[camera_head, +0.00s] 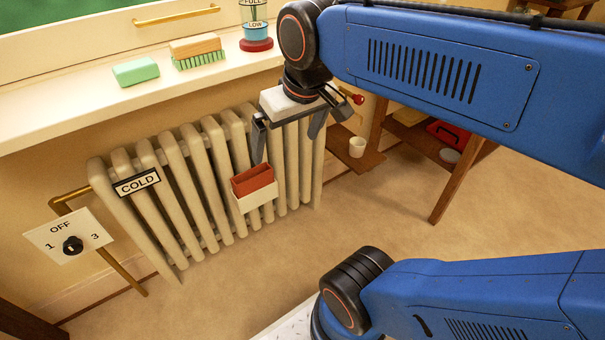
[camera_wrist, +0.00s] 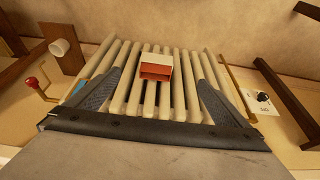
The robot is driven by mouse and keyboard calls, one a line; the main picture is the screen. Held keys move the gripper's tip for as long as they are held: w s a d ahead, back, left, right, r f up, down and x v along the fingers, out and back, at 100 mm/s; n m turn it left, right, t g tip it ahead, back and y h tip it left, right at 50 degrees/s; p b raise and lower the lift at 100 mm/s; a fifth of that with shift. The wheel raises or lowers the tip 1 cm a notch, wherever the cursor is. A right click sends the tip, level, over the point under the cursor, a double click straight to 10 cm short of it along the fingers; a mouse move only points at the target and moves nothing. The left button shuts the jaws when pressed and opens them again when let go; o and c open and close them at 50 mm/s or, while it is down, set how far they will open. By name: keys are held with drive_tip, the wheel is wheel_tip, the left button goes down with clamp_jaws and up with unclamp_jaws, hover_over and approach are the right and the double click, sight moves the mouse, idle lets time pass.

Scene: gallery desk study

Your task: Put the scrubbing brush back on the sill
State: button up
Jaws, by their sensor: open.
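The scrubbing brush (camera_head: 197,50) has a wooden back and green bristles. It rests on the cream window sill (camera_head: 60,108) with its bristles down, between a green block and a gauge. My gripper (camera_head: 287,148) is open and empty, in front of the radiator, to the right of the brush and lower than the sill. In the wrist view, my gripper's two fingers (camera_wrist: 150,98) are spread wide with nothing between them close up. The wrist view does not show the brush.
A green block (camera_head: 135,71) and a gauge with a red base (camera_head: 256,40) flank the brush. The radiator (camera_head: 205,180) carries a box with a red item (camera_head: 254,188). A white cup (camera_head: 357,147) stands on a low wooden shelf at right.

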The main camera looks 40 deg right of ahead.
drive_tip(key=s+f, duration=0.4)
drive_tip(key=f, duration=0.3)
drive_tip(key=shift+s+d+t, duration=0.25)
drive_tip(key=shift+s+t, duration=0.1)
drive_tip(key=shift+t, duration=0.05)
idle(0.6)
